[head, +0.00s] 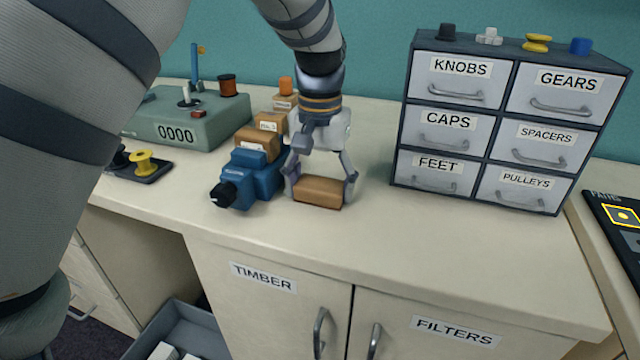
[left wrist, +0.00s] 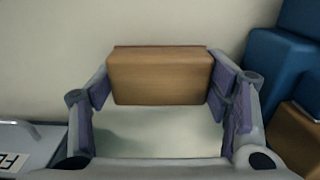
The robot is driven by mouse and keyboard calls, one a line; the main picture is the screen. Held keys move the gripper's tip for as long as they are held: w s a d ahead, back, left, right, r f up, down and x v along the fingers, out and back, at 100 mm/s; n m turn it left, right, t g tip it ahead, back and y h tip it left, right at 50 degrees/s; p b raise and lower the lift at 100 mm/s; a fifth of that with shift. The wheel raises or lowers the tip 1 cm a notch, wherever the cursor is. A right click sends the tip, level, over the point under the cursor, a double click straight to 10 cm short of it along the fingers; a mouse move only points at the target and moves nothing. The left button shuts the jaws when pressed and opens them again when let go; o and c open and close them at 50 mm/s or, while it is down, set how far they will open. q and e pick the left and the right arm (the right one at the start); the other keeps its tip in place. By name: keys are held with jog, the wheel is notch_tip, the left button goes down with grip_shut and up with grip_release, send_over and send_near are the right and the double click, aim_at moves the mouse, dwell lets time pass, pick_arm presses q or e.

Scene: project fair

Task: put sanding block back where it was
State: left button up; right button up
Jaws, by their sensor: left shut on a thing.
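The sanding block appears to be the brown block (head: 318,192) at the middle of the counter in the head view. My left gripper (head: 321,186) points down and is shut on it, one finger at each end. In the left wrist view the brown block (left wrist: 160,77) lies between the purple finger pads of the left gripper (left wrist: 160,92). The block is at or just above the counter; I cannot tell whether it touches. My right gripper is not in view.
A blue machine (head: 245,180) stands close left of the gripper, with orange-brown blocks (head: 268,124) behind it. A grey-green counter box (head: 185,120) is farther left. A labelled drawer cabinet (head: 398,150) stands to the right. The counter front (head: 420,245) is clear.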

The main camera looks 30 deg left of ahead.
aim_at(319, 184)
pick_arm(q)
jog(key=o, duration=1.2)
jog(key=shift+s, duration=0.1)
notch_tip(319, 184, up, 12)
jog(key=shift+r, duration=0.15)
